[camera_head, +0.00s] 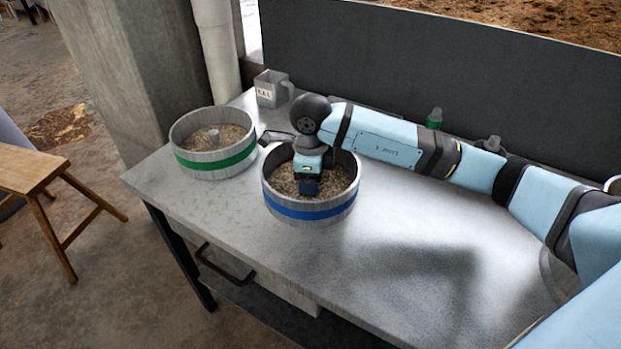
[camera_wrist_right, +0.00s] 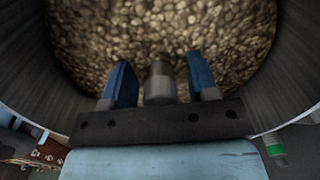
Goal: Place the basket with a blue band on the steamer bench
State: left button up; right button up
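The basket with a blue band (camera_head: 309,211) stands upright on the grey table, filled with grain. My right gripper (camera_head: 308,188) points down into it. In the right wrist view, the open blue fingers (camera_wrist_right: 160,78) stand on either side of a grey knob (camera_wrist_right: 160,86) at the middle of the grain. A gap shows between the knob and each finger. In the head view the gripper hides this knob. A wooden bench (camera_head: 28,168) stands on the floor at the left; I cannot tell whether it is the steamer bench. My left gripper is not in view.
A green-banded basket (camera_head: 217,159) with grain and a knob stands close on the left. Green-capped bottle (camera_head: 435,118) stands behind my right arm. A dark panel (camera_head: 430,60) borders the table's back. The table's front middle (camera_head: 400,260) is clear.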

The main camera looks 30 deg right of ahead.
notch_tip(320, 180, up, 12)
jog(key=shift+r+p, duration=0.15)
jog(key=shift+p, duration=0.85)
